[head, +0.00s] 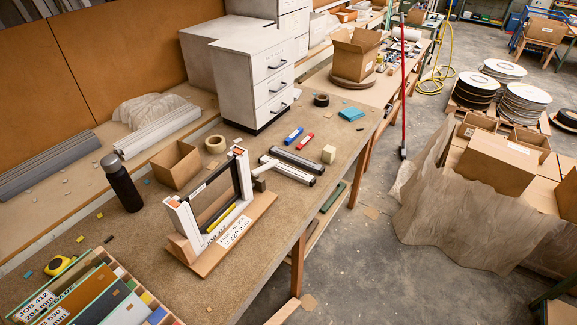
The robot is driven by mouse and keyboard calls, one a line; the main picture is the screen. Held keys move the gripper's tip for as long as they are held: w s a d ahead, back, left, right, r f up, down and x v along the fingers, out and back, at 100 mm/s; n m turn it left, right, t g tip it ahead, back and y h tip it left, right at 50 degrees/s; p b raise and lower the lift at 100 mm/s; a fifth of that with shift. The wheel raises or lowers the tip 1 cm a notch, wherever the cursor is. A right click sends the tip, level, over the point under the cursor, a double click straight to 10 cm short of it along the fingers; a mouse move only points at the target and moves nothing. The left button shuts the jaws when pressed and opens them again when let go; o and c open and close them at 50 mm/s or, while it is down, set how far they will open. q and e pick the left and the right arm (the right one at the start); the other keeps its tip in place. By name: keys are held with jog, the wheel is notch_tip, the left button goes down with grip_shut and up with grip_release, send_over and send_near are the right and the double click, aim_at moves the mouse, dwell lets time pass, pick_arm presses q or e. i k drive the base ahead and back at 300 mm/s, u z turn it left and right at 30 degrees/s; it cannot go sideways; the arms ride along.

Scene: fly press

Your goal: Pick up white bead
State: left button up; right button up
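No single item is plainly marked as the white bead. A bundle of long white strips (158,132) lies on the raised shelf at the back left, in front of crumpled clear wrapping. A wooden stand (245,228) on the bench holds an upright frame with white, orange-tipped posts (184,222), a black strip and a yellow strip, and a label on its front. Neither of my grippers is in view.
A black bottle (122,184), an open cardboard box (176,165), tape rolls and a white drawer unit (262,75) stand around the stand. Grey strips (48,163) lie far left. Labelled coloured strips (90,295) fill the near left corner. The bench (220,287) ends at its right edge.

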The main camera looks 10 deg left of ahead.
aim_at(282, 168)
jog(key=z, duration=0.1)
jog(key=k, duration=0.95)
jog(key=z, duration=1.3)
jog(key=i, duration=3.6)
jog(key=u, duration=1.5)
jog(key=i, duration=0.95)
jog(key=u, duration=1.05)
